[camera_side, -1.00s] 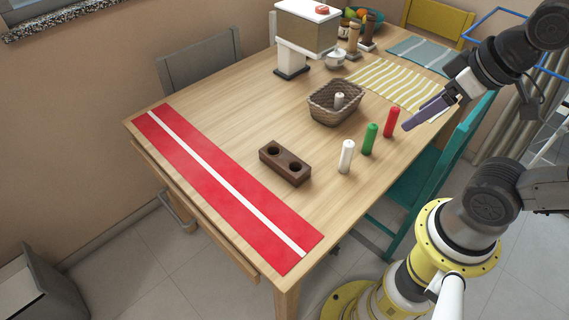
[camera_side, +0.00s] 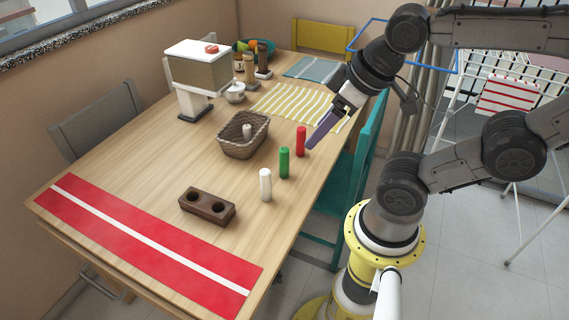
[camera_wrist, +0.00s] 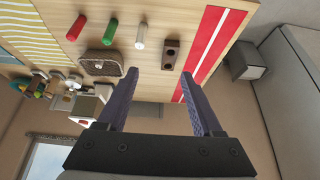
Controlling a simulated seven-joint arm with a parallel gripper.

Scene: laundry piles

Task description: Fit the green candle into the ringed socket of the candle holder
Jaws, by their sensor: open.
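The green candle (camera_side: 284,162) stands upright on the table between a red candle (camera_side: 301,141) and a white candle (camera_side: 265,185). The dark brown candle holder (camera_side: 207,206) lies to the left of the white candle, with two empty round sockets. I cannot make out a ring on either. My gripper (camera_side: 312,143), with purple fingers, is beside the red candle in the side view. The wrist view shows its fingers (camera_wrist: 160,78) wide apart with nothing between them. The green candle (camera_wrist: 109,32) and the holder (camera_wrist: 171,54) also show in the wrist view.
A wicker basket (camera_side: 243,149) with a white candle inside stands behind the row of candles. A red runner with a white stripe (camera_side: 145,243) lies at the near left edge. A striped mat (camera_side: 298,103) and a white-and-tan appliance (camera_side: 199,78) are farther back.

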